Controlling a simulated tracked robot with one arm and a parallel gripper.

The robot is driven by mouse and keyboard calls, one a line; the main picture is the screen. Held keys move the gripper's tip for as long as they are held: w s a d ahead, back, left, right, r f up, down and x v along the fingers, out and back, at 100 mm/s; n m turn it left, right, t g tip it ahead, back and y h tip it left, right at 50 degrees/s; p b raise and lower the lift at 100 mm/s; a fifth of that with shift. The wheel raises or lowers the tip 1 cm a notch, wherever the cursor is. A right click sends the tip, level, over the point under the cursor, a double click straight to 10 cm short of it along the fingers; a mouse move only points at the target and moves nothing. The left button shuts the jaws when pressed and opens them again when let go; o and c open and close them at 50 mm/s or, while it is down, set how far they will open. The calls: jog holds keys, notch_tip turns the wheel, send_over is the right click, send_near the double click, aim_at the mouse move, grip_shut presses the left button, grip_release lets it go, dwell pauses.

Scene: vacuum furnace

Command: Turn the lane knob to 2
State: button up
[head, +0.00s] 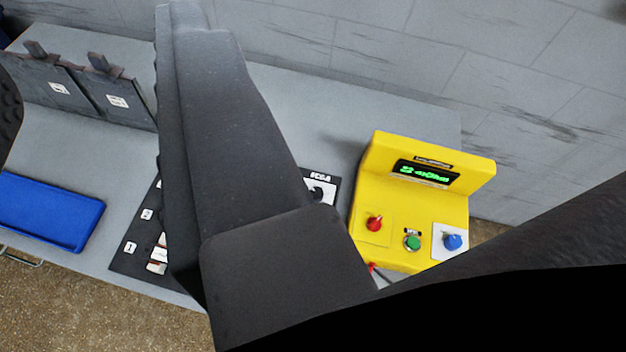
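A black panel (128,262) lies on the grey bench, mostly hidden behind one dark finger of my gripper (90,55). White labels "1" (130,247) and "2" (147,214) show at its left. At its upper right, a small dark knob (317,192) sits on a white plate, partly covered by the finger. Its lettering and pointer are too small to read, so I cannot tell if it is the lane knob. One finger crosses the middle of the view; part of what looks like the other shows at the left edge. They are wide apart, with nothing held between them.
A yellow console (375,160) with a green-lit display (422,172), red knob (375,223), green button (412,242) and blue knob (452,241) stands at right. A blue tray (50,210) lies at left. Dark upright plates (110,95) stand behind it. A block wall closes the back.

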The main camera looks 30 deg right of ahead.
jog(key=shift+o, duration=0.3)
jog(key=o, duration=0.3)
jog(key=shift+w, duration=0.15)
jog(key=shift+o, duration=0.2)
jog(key=w+d+f+n+g+p, duration=0.15)
jog(key=w+d+f+g, duration=0.25)
jog(key=w+f, duration=0.5)
jog(key=w+d+f+g+p, duration=0.3)
jog(key=w+f, duration=0.6)
jog(key=w+d+f+g+p, duration=0.1)
jog(key=d+f, duration=0.3)
jog(key=f, duration=1)
jog(key=w+d+f+n+g+p, duration=0.1)
jog(key=d+f+g, duration=0.3)
jog(key=f, duration=1)
jog(key=w+d+f+g+p, duration=0.1)
jog(key=d+f+g+p, duration=0.2)
jog(key=f, duration=1)
jog(key=shift+w+d+f+h+p, duration=0.1)
jog(key=shift+d+f+h+p, duration=0.1)
jog(key=shift+d, duration=0.25)
jog(key=shift+w+d+f+h+p, duration=0.1)
jog(key=shift+d+f, duration=0.1)
jog(key=shift+d, duration=0.2)
